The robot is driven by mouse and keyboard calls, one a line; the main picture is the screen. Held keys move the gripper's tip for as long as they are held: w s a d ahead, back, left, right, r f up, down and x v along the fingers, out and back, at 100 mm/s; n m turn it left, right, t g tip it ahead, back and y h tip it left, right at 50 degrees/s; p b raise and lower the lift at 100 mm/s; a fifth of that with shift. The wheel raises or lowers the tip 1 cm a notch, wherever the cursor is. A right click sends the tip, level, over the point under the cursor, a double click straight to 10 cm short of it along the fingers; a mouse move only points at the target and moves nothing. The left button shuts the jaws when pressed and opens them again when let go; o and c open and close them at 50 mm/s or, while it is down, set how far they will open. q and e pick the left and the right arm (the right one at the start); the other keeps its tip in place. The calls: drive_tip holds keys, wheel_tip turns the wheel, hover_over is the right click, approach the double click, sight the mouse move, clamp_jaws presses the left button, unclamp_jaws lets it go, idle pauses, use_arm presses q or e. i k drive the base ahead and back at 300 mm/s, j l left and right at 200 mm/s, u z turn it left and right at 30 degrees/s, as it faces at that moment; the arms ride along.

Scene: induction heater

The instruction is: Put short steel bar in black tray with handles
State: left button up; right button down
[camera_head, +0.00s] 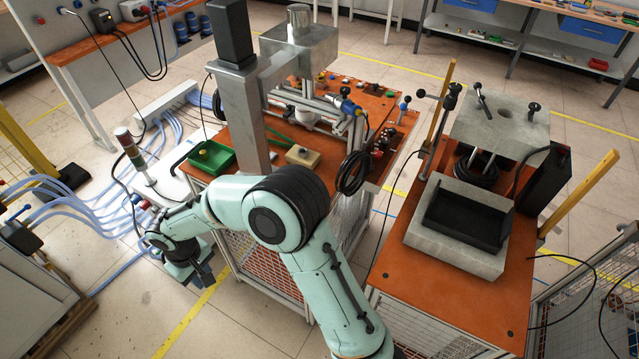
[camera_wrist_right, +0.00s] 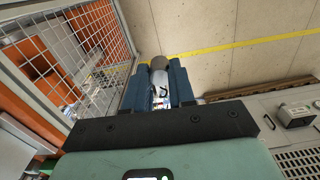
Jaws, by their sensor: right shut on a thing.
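My right gripper (camera_wrist_right: 160,85) is shut on a short, shiny, rounded bar (camera_wrist_right: 160,76), which looks like the short steel bar. Its dull brownish end shows between the blue fingers. In the head view my right arm reaches across to the left, and its gripper (camera_head: 190,272) hangs low beside the left side of the middle bench; the bar cannot be made out there. The black tray (camera_head: 465,216) lies on a pale stone-like block on the right-hand bench, well to the right of the gripper. It looks empty. My left gripper is not in view.
A green tray (camera_head: 210,157) and a tall metal machine column (camera_head: 243,110) stand on the middle bench (camera_head: 330,160). A press with wooden posts (camera_head: 580,190) stands behind the black tray. A gap separates the benches.

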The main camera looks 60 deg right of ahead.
sight(478, 228)
drive_tip(key=k+l+z, duration=0.2)
drive_tip(key=k, duration=0.65)
drive_tip(key=j, duration=0.1)
